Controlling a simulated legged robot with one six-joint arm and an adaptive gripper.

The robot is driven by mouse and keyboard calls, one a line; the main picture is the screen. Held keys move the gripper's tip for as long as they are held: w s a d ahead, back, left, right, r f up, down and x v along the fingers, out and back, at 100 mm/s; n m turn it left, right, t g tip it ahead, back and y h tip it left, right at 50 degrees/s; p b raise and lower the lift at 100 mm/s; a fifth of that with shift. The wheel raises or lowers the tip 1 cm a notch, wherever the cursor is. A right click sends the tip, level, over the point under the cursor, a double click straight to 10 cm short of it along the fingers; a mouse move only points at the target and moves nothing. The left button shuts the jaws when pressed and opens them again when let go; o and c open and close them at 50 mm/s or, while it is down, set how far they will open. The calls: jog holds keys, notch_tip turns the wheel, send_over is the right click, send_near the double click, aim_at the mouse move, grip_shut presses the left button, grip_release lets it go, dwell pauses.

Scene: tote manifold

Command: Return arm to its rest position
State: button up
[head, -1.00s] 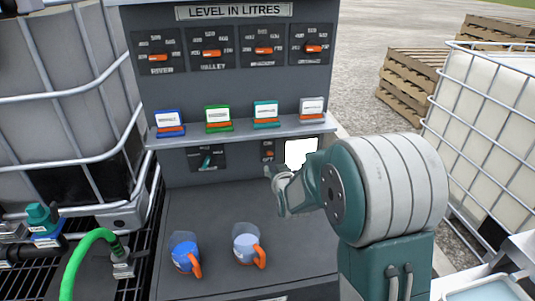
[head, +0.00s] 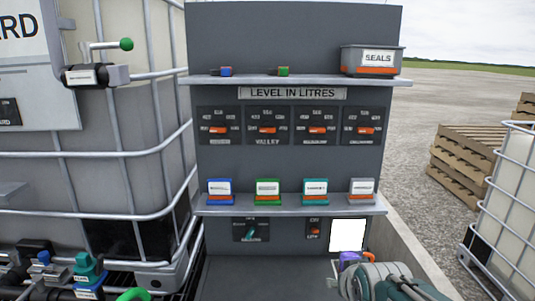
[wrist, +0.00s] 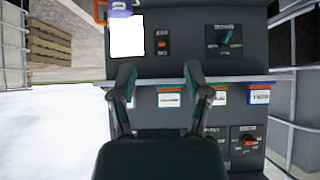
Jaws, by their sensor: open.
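My arm (head: 385,282) shows at the bottom right of the head view, in front of the grey panel (head: 290,170). My gripper (wrist: 161,85) is in the wrist view with its two dark green fingers spread apart and nothing between them. The fingers overlap the shelf edge in that view; whether they touch it I cannot tell. In the head view only part of the gripper's end shows, low near the purple item.
A purple item (head: 349,259) is below the white square (head: 347,235); its shape is partly hidden. A shelf (head: 290,208) holds several labelled cards. A SEALS bin (head: 371,60) stands above. Caged tanks flank both sides; pallets (head: 475,160) stand behind right.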

jog(key=s+g, duration=0.3)
jog(key=s, duration=1.3)
jog(key=shift+s+g, duration=0.3)
jog(key=shift+s, duration=0.1)
